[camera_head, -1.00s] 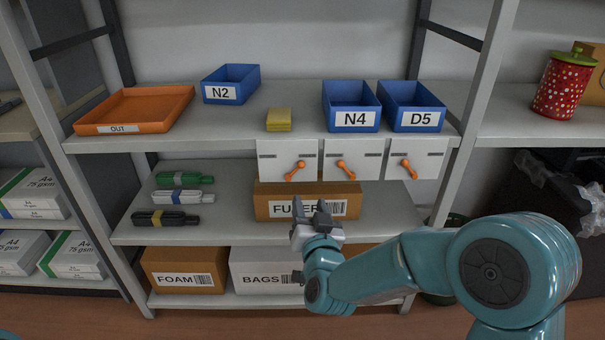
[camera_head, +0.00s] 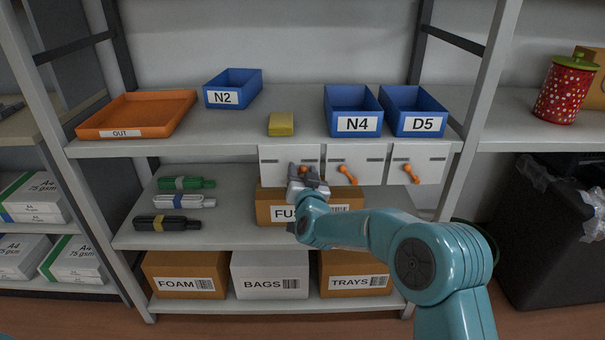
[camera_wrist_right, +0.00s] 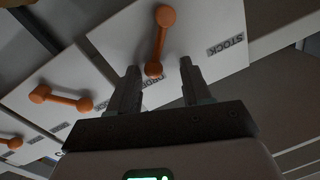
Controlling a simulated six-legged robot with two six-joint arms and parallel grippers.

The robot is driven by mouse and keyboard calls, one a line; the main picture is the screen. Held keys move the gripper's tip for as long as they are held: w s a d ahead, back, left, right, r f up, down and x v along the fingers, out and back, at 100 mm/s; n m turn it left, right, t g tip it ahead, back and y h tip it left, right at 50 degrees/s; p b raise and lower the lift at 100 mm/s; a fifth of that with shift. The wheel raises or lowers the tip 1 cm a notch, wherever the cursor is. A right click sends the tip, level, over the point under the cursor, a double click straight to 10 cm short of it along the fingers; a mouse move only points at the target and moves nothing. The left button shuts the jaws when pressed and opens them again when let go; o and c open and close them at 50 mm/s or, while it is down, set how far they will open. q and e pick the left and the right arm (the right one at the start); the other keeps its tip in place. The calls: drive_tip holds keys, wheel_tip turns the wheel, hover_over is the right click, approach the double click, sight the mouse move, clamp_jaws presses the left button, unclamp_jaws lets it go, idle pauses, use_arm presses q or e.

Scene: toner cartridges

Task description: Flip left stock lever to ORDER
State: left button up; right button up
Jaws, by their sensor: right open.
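The left stock lever (camera_head: 304,169) is orange with a round knob at each end, on the leftmost white panel (camera_head: 274,154) under the upper shelf. In the head view it is mostly hidden behind my right gripper (camera_head: 308,176). In the wrist view the lever (camera_wrist_right: 160,40) stands steeply, and its lower knob appears between the two open fingers (camera_wrist_right: 158,72). I cannot tell whether they touch it. A STOCK label (camera_wrist_right: 226,45) shows to the lever's right there; another label is partly hidden behind a finger. My left gripper is out of view.
The middle lever (camera_head: 347,175) and right lever (camera_head: 411,173) sit on neighbouring panels to the right. The FUSER box (camera_head: 346,198) stands below my gripper. Blue bins (camera_head: 358,124), a yellow block (camera_head: 281,124) and the orange OUT tray (camera_head: 120,133) are on the shelf above.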

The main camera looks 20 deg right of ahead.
clamp_jaws()
drive_tip(key=shift+f+b, duration=0.2)
drive_tip(key=shift+b, duration=0.2)
drive_tip(key=shift+s+d+f+m+b, duration=0.1)
drive_tip(key=shift+d+m+b, duration=0.2)
drive_tip(key=shift+m+b, duration=0.65)
unclamp_jaws()
